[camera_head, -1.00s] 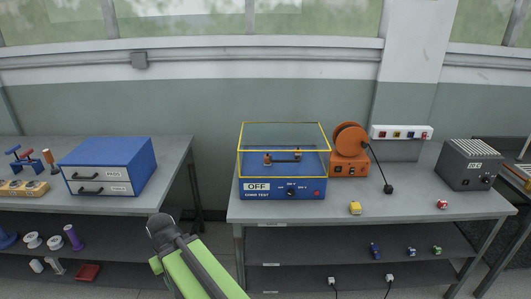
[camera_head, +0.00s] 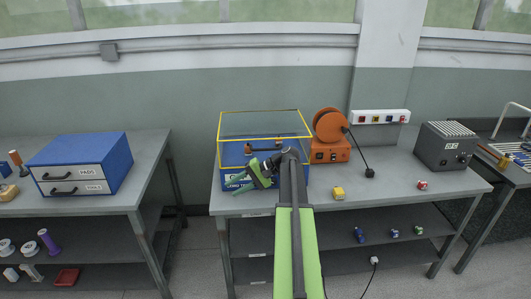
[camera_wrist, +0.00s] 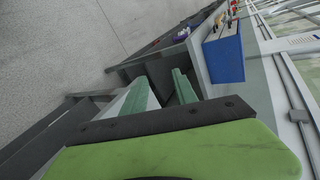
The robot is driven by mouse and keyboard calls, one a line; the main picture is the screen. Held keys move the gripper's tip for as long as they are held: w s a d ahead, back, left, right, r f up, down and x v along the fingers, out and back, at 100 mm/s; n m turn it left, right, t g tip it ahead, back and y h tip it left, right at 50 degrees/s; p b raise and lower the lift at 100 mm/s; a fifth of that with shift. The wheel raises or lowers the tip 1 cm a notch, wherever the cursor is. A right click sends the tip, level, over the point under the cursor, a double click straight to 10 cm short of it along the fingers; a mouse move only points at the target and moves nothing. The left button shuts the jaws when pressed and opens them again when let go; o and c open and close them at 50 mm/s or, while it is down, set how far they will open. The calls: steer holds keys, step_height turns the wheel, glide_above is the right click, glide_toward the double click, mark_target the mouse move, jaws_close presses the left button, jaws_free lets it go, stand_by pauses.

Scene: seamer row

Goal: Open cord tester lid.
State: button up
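The cord tester (camera_head: 228,160) is a blue box on the middle bench. Its clear lid (camera_head: 265,111) with yellow edges sits down over the top, with orange-ended terminals inside. My gripper (camera_head: 233,184) is in front of the tester's front face, pointing left in the head view. It hides most of the front panel, including the knob and much of the OFF label. Whether it touches the tester I cannot tell. In the wrist view my two green fingers (camera_wrist: 162,90) are apart with nothing between them. The tester is not clearly seen there.
An orange reel unit (camera_head: 330,150), a yellow block (camera_head: 338,193) and a grey heater-like box (camera_head: 446,147) stand right of the tester. A blue drawer cabinet (camera_head: 85,165) stands on the left bench, and it also shows in the wrist view (camera_wrist: 225,55). A gap separates the benches.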

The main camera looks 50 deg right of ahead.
mark_target(265, 149)
steer(key=s+d+r+m+t, duration=0.1)
steer(key=s+d+r+t, duration=0.3)
steer(key=d, duration=0.5)
steer(key=s+d+r+m+t, duration=0.1)
steer(key=s+d+r+m, duration=0.15)
steer(key=s+d, duration=0.4)
steer(key=s+d+r+m+t, duration=0.1)
steer(key=s+d+r+t, duration=0.25)
steer(key=d, duration=0.65)
steer(key=shift+g+h, duration=0.4)
steer(key=shift+g, duration=0.05)
steer(key=b+x, duration=0.2)
steer(key=x, duration=1.5)
steer(key=shift+w+a+f, duration=0.15)
steer(key=shift+w+f, duration=0.05)
steer(key=shift+w, duration=0.05)
jaws_close()
